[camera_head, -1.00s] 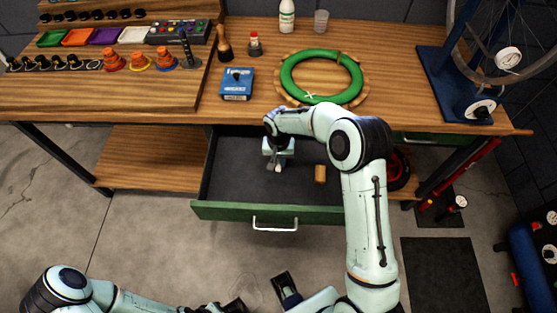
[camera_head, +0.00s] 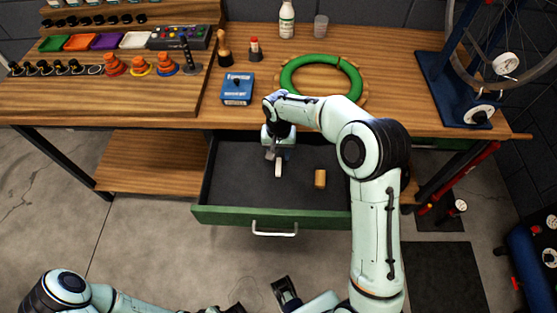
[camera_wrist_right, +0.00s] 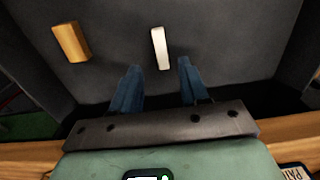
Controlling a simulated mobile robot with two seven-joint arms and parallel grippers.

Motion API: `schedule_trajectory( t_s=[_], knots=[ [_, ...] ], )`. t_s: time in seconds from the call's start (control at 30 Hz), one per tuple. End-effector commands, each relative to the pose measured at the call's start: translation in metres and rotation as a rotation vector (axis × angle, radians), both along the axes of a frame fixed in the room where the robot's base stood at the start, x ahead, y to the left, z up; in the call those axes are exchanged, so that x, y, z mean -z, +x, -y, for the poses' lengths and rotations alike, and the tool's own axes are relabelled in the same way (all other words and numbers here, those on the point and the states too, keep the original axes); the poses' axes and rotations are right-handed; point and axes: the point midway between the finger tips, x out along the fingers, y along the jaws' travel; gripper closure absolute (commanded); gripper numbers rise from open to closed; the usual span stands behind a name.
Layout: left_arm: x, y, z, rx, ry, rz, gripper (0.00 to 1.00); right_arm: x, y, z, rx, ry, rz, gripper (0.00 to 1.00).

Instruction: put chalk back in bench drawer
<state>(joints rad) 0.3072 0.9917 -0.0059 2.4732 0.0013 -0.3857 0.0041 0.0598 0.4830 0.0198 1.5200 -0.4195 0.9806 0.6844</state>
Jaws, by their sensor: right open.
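The chalk (camera_head: 278,170) is a short white stick inside the open bench drawer (camera_head: 230,216), which has a green front and dark floor. In the right wrist view the chalk (camera_wrist_right: 160,48) lies just beyond the fingertips, roughly in line with the gap between them and clear of both. My right gripper (camera_head: 277,154) reaches into the drawer from above; its blue fingers (camera_wrist_right: 157,80) are apart and empty. My left arm (camera_head: 68,285) is low at the bottom left; the state of its gripper is unclear at the picture's edge.
A tan block (camera_head: 320,178) lies in the drawer to the right of the chalk. On the bench (camera_head: 400,90) are a blue box (camera_head: 237,88), a green ring (camera_head: 298,68), bottles and a wheel stand (camera_head: 445,95). The drawer's left floor is clear.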

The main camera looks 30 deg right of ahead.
Motion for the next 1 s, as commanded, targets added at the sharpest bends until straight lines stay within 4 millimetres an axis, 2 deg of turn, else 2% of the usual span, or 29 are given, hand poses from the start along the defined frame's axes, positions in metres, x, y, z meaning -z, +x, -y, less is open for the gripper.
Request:
schedule_trajectory(
  t_s=[0.03,0.1,0.3,1.0],
  knots=[
    [-0.001,0.0,0.0,0.0,0.0,0.0,1.0,-0.012,0.001,0.0,-0.001,0.0,0.004,0.55],
    [-0.002,0.001,0.0,0.0,0.0,0.001,1.0,-0.023,0.001,0.0,-0.001,-0.001,0.003,0.55],
    [-0.004,0.001,0.0,0.0,0.0,0.001,1.0,-0.04,0.0,0.0,0.0,-0.001,0.001,0.55],
    [-0.004,0.001,0.0,0.0,-0.001,0.002,1.0,-0.041,0.0,0.0,0.0,0.0,0.0,0.55]
  ],
)
